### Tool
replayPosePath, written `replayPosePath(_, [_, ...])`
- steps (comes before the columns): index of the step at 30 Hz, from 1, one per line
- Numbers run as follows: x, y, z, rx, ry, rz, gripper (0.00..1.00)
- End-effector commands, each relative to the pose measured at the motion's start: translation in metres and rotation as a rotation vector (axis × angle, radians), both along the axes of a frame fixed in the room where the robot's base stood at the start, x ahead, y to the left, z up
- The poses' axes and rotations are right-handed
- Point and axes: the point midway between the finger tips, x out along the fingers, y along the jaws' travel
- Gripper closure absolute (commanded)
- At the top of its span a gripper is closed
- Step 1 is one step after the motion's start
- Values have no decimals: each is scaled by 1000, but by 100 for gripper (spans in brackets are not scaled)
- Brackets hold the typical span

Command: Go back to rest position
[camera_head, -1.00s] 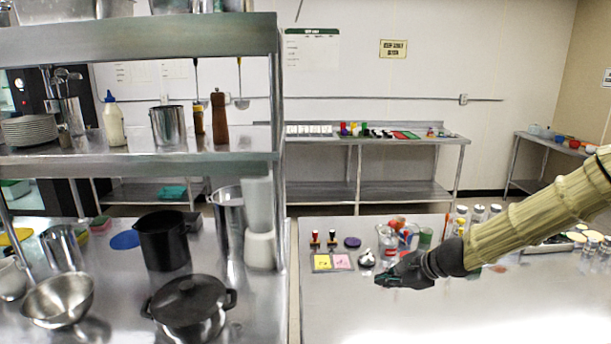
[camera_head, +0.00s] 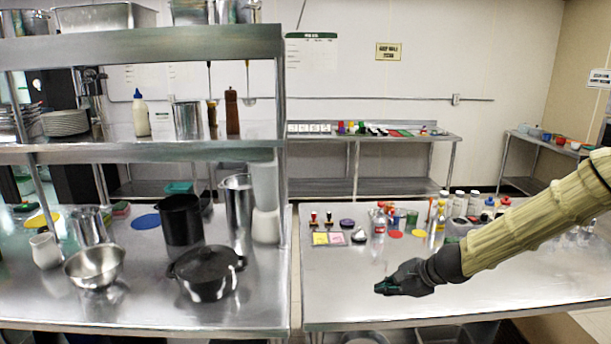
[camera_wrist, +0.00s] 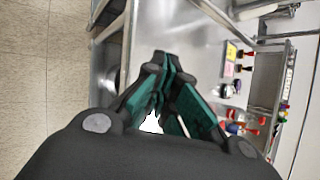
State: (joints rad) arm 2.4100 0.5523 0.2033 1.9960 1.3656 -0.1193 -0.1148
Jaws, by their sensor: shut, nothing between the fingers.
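My gripper (camera_head: 384,288) is dark with teal finger pads and is shut and empty. In the head view it hangs over the front left part of the right steel table (camera_head: 330,290), with bare tabletop around it. In the wrist view the fingers (camera_wrist: 158,62) meet near the middle, and the tabletop shows beyond them. My arm reaches in from the right edge of the head view, and its sleeve hides part of the right table.
On the right table stand bottles (camera_head: 438,222), a yellow and pink pad (camera_head: 328,238) and a purple disc (camera_head: 347,223). To the left, a steel shelf (camera_head: 140,150) rises over a black lidded pot (camera_head: 206,272) and a bowl (camera_head: 95,266). The right table's front is clear.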

Motion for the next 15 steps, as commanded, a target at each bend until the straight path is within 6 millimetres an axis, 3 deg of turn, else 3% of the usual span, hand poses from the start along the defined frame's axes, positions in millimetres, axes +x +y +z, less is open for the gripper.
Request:
replayPosePath(8, [-31, 1, -49, -111, 56, 73, 100])
replayPosePath(15, [-75, -1, -108, -254, 122, 179, 100])
